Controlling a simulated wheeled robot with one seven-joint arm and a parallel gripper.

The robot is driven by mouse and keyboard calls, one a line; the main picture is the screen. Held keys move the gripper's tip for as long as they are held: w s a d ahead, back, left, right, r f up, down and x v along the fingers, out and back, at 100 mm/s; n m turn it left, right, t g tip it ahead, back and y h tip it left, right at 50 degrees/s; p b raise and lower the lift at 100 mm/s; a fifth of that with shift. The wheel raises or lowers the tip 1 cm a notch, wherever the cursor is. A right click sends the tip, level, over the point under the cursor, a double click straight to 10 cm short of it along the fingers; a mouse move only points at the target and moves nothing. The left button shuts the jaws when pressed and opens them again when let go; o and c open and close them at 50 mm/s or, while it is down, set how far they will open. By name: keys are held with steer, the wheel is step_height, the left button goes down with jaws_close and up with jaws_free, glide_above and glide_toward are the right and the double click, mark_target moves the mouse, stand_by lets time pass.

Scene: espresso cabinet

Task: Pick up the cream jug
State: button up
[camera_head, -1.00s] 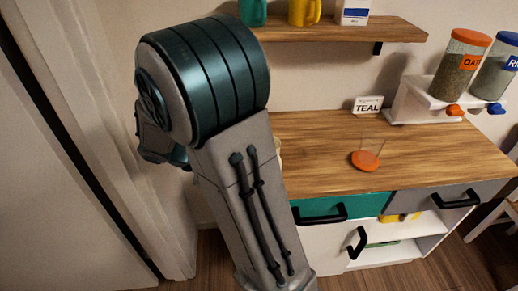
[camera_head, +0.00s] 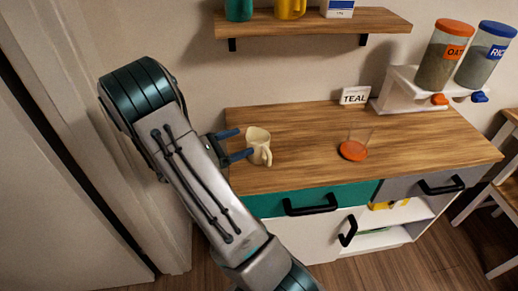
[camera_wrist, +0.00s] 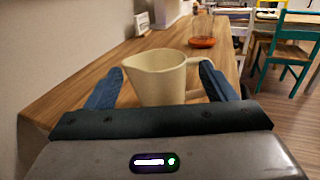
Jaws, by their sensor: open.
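The cream jug (camera_head: 257,147) stands upright near the left end of the wooden counter (camera_head: 310,140). Its handle is on the right side in the wrist view (camera_wrist: 158,82), with the spout toward the left. My gripper (camera_head: 238,144) is open, with its blue fingers at counter height beside the jug. In the wrist view one finger (camera_wrist: 106,88) is left of the jug and the other (camera_wrist: 214,82) is right of it, near the handle. The jug stands between or just beyond the fingertips; I cannot tell whether either touches it.
A clear container with an orange base (camera_head: 353,150) stands right of the jug. A wall shelf (camera_head: 310,24) hangs above. The counter between jug and container is clear.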

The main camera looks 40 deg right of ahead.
mark_target(258, 136)
steer(key=shift+s+d+f+p, duration=0.1)
steer(key=shift+s+d+p, duration=0.15)
steer(key=shift+d, duration=0.9)
steer(key=shift+s+d+f+p, duration=0.15)
steer(key=shift+s+d+p, duration=0.05)
steer(key=shift+d, duration=0.95)
steer(key=shift+s+d+f+p, duration=0.1)
steer(key=shift+s+d+p, duration=0.15)
steer(key=shift+d, duration=0.9)
steer(key=c, duration=1.2)
steer(key=shift+w+r, duration=0.1)
steer(key=shift+r, duration=0.05)
